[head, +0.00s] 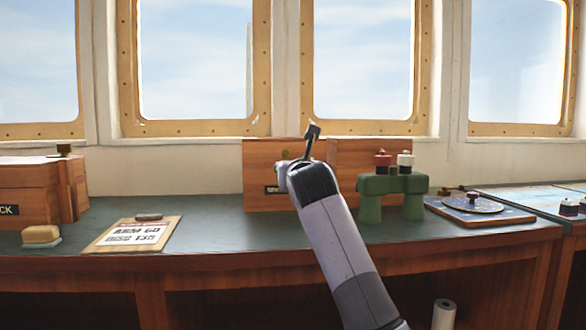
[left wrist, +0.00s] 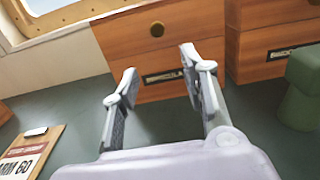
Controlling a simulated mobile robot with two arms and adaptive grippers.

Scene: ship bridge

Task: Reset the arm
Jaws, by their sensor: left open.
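One grey arm of mine rises from the bottom of the head view to the middle of the console. Its position matches the left wrist view, so I take it as my left arm. My left gripper (left wrist: 155,85) is open in the left wrist view, its two fingers apart with nothing between them. In the head view the left gripper (head: 298,155) is partly hidden by its own wrist. It points toward a wooden drawer box (head: 258,185) at the back of the console. The drawer box (left wrist: 125,40) has a brass knob and a label. My right gripper is not in view.
The dark green console top (head: 205,195) holds a clipboard (head: 132,234), a sponge-like block (head: 41,236) and a wooden box (head: 30,190) at left. A green stand (head: 371,205) with red and white-topped items is right of my arm, beside a round dial on a board (head: 480,208).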

